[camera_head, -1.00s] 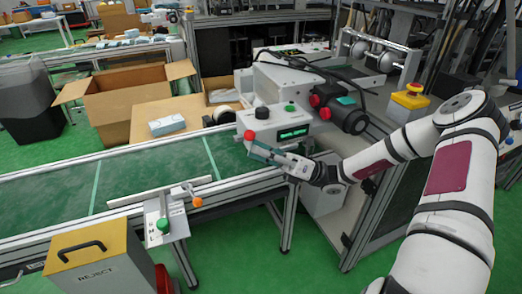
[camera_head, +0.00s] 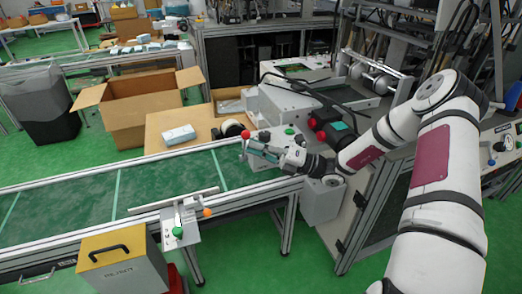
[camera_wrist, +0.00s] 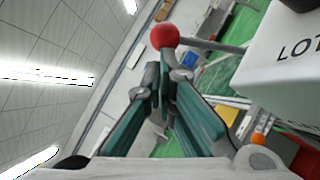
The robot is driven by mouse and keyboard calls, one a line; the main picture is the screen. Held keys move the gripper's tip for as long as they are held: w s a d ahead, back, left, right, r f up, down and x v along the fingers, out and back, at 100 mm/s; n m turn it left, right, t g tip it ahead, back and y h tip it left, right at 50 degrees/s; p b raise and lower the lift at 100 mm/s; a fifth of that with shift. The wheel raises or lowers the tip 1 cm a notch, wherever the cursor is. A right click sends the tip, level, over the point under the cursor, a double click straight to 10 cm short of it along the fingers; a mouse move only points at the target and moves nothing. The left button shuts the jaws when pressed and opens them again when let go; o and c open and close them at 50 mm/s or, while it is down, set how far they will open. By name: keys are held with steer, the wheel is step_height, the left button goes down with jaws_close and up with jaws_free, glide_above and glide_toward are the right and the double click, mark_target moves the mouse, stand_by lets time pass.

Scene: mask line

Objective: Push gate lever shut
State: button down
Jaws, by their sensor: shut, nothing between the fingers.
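A lever with an orange knob (camera_head: 207,212) stands at the conveyor's near edge, beside a long pale gate bar (camera_head: 172,201) that lies along that edge. The knob also shows small at the lower right of the wrist view (camera_wrist: 258,138). My gripper (camera_head: 247,150) is over the conveyor, up and to the right of this lever and apart from it. In the wrist view my gripper (camera_wrist: 163,85) has its teal fingers together, empty. A red ball on a rod (camera_wrist: 164,36) is just past the fingertips; whether they touch I cannot tell.
A yellow reject box (camera_head: 122,258) stands in front of the conveyor (camera_head: 165,180). An open carton (camera_head: 135,105) is behind it.

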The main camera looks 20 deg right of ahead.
steer(key=w+r+m+h, duration=0.1)
steer(key=w+r+m+p, duration=0.1)
steer(key=w+m, duration=0.1)
steer(key=shift+h, duration=0.4)
steer(key=shift+w+r+p, duration=0.25)
steer(key=shift+w+p, duration=0.1)
steer(key=shift+w, duration=0.45)
steer(key=s+a+v, duration=0.1)
steer(key=s+v, duration=0.1)
steer(key=v, duration=1.1)
steer(key=shift+s+a+p, duration=0.25)
steer(key=shift+a+p, duration=0.1)
